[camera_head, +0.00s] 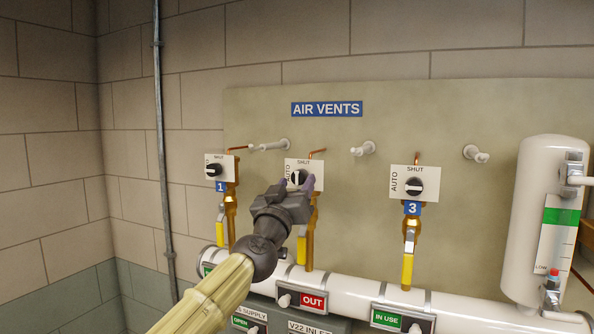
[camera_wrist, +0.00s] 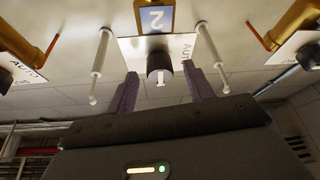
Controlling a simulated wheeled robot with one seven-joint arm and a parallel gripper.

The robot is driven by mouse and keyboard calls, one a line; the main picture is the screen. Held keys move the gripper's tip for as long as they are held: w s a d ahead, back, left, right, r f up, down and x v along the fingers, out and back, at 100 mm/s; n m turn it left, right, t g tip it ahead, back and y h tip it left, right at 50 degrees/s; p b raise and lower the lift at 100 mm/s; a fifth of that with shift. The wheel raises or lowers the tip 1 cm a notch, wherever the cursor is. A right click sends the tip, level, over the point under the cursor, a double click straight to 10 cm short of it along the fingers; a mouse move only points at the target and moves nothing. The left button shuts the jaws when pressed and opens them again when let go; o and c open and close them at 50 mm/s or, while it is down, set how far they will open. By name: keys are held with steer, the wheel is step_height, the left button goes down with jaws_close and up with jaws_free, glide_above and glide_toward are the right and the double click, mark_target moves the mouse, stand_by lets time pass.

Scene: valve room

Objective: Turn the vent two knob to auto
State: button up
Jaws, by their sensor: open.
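The vent two knob (camera_head: 298,177) is a dark round knob on a white plate (camera_head: 291,164) marked SHUT at the top and AUTO on the left. My gripper (camera_head: 297,183) is in front of it with purple fingers open. In the wrist view, which is upside down, the knob (camera_wrist: 159,66) lies between the two spread fingers (camera_wrist: 159,86), with a gap on each side. Its white mark points down in that picture, away from the blue 2 label (camera_wrist: 157,19). The AUTO lettering is on the right there. My gripper hides the 2 label in the head view.
Similar knobs stand at vent one (camera_head: 214,170) and vent three (camera_head: 413,187). White pegs (camera_head: 270,146) stick out from the panel (camera_head: 460,120). A white pipe (camera_head: 345,293) with yellow-handled valves runs below. A white cylinder (camera_head: 540,220) stands at right.

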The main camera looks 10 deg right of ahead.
steer(key=shift+p+x, duration=0.3)
steer(key=shift+x, duration=0.7)
steer(key=shift+f, duration=0.1)
steer(key=shift+s+a, duration=0.1)
steer(key=shift+s, duration=0.05)
steer(key=shift+c, duration=0.6)
steer(key=c, duration=0.9)
steer(key=shift+o, duration=0.3)
